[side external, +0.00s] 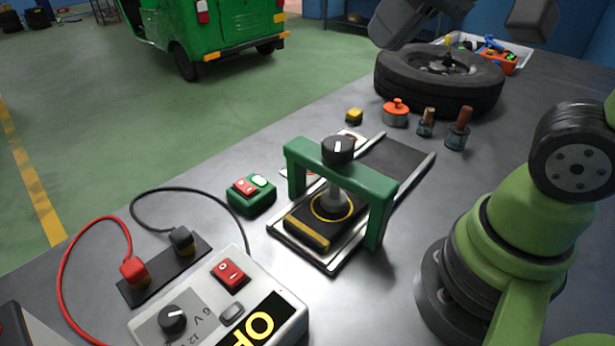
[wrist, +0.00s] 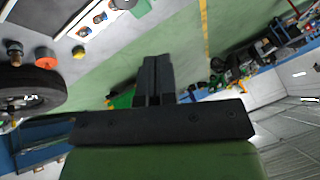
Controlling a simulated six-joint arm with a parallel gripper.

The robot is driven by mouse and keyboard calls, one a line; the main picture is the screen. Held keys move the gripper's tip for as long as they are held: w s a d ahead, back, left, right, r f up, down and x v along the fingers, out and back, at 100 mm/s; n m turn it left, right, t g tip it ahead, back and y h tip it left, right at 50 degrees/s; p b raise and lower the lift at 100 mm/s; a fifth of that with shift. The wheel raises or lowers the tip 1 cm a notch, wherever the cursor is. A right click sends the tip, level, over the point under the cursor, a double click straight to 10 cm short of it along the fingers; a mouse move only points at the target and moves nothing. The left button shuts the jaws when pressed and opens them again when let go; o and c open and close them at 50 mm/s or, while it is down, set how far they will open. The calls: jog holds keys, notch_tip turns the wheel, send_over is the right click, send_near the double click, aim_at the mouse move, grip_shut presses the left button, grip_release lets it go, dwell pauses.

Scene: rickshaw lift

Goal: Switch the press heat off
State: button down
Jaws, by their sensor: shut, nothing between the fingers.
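The press (side external: 378,212) is a green arch with a black knob (side external: 338,150) on top, over a black plate with a yellow ring. Left of it stands a small green switch box (side external: 252,195) with a red rocker and a pale green button. Which way its rocker is tipped is too small to tell. A grey supply box (side external: 291,321) at the front has a red rocker, a dial and a partly cut-off yellow display. My gripper (wrist: 151,72) is shut and empty, in the air away from the press and both boxes.
A black socket strip (side external: 165,268) holds a red and a black plug with loose cables. A tyre (side external: 440,78), an orange pot (side external: 396,113), a yellow block (side external: 354,116) and two small bottles stand behind the press. A green rickshaw (side external: 215,30) is on the floor beyond.

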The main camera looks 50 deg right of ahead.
jog(key=shift+m+t, duration=0.3)
jog(key=shift+t, duration=0.2)
jog(key=s, duration=0.2)
jog(key=s+f, duration=0.1)
jog(key=s, duration=0.2)
jog(key=shift+d+f, duration=0.1)
jog(key=shift+f, duration=0.05)
jog(key=w+a+n+g, duration=0.2)
jog(key=w+n+g, duration=0.1)
jog(key=w+n, duration=0.95)
jog(key=w+a+f+n+g+h, duration=0.1)
jog(key=w+a+f+n, duration=0.3)
jog(key=w+f+n, duration=0.5)
jog(key=w+f+g, duration=0.1)
jog(key=w+f, duration=0.2)
jog(key=w, duration=0.1)
jog(key=shift+f+g+h, duration=0.25)
jog(key=shift+g+h, duration=0.05)
jog(key=shift+h, duration=0.1)
